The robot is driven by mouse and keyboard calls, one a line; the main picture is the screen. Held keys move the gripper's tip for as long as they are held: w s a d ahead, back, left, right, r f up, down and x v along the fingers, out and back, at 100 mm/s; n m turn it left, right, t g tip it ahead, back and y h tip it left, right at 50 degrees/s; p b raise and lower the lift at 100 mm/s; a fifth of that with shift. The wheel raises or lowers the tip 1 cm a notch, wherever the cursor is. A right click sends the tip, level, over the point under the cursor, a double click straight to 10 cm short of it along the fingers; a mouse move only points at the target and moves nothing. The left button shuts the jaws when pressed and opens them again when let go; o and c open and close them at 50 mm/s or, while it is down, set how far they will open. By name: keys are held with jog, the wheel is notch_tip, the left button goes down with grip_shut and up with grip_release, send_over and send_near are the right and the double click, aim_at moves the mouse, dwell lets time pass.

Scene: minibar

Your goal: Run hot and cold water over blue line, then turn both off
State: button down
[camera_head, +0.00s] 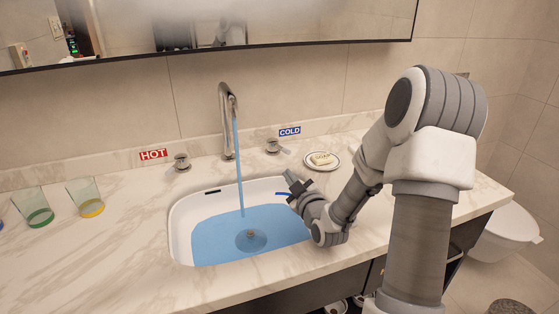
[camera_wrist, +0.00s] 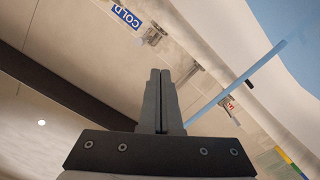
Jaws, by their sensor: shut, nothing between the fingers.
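The sink basin (camera_head: 184,215) holds light blue water (camera_head: 215,240). A stream runs from the chrome faucet (camera_head: 226,100) into it and also shows in the wrist view (camera_wrist: 235,86). A short dark blue line (camera_head: 283,194) shows on the basin's right inner wall, just above the water; my gripper hides part of that wall. The hot knob (camera_head: 181,162) is beside the red HOT label (camera_head: 153,154). The cold knob (camera_head: 273,146) is near the blue COLD label (camera_head: 289,132). My gripper (camera_head: 290,176) is shut and empty over the basin's right back edge, apart from the cold knob; its fingers show in the wrist view (camera_wrist: 160,72).
A soap dish (camera_head: 322,161) with soap is right of the cold knob, close to my arm. Glasses with green (camera_head: 35,210) and yellow (camera_head: 87,198) bottoms stand at the left. A mirror (camera_head: 300,25) hangs above. The counter between the glasses and basin is clear.

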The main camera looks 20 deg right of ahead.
jog(key=w+d+n+b, duration=0.1)
jog(key=w+n+b, duration=0.2)
jog(key=w+n, duration=0.5)
jog(key=shift+w+d+r+h+b, duration=0.3)
jog(key=shift+w+d+b, duration=0.1)
jog(key=shift+w, duration=1.45)
